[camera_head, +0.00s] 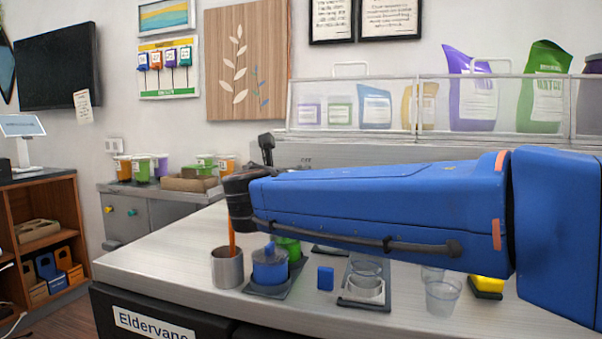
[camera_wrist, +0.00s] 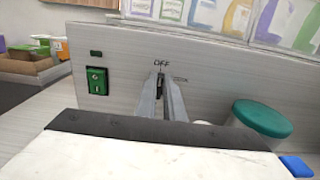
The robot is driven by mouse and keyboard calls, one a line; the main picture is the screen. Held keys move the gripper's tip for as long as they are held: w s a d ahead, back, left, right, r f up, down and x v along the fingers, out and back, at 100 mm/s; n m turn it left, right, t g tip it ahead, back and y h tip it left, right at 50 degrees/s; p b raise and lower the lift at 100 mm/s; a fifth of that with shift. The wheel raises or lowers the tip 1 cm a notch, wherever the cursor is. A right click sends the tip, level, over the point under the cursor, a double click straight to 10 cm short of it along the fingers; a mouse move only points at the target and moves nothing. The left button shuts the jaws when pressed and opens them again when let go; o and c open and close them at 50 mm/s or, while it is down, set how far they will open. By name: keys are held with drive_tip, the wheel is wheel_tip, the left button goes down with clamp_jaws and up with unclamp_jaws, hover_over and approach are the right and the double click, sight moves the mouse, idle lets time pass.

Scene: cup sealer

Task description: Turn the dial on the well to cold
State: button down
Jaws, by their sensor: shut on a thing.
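In the wrist view, the dial (camera_wrist: 161,76) is a small black knob on the grey panel (camera_wrist: 125,60) of the well. The word OFF stands above it, and a smaller label to its right is too blurred to read. The fingers of my gripper (camera_wrist: 161,88) are shut on the dial, one on each side. The knob looks about upright, in line with OFF. In the head view my blue arm reaches across the counter and hides the dial and most of my gripper.
A green rocker switch (camera_wrist: 97,81) is left of the dial. A green-lidded container (camera_wrist: 262,118) stands close on the right. In the head view, a metal cup (camera_head: 227,268), a blue container (camera_head: 270,268) and clear cups (camera_head: 442,295) stand on the counter below my arm.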

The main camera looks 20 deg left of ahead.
drive_tip(key=shift+m, duration=0.3)
drive_tip(key=f+m, duration=0.1)
drive_tip(key=m, duration=0.8)
drive_tip(key=f+m, duration=0.1)
drive_tip(key=m, duration=0.8)
drive_tip(key=d+f+m, duration=0.1)
drive_tip(key=m, duration=0.8)
drive_tip(key=shift+m, duration=0.3)
drive_tip(key=c, duration=1.9)
unclamp_jaws()
drive_tip(key=shift+r, duration=0.1)
drive_tip(key=shift+o, duration=0.2)
drive_tip(key=shift+s, duration=0.1)
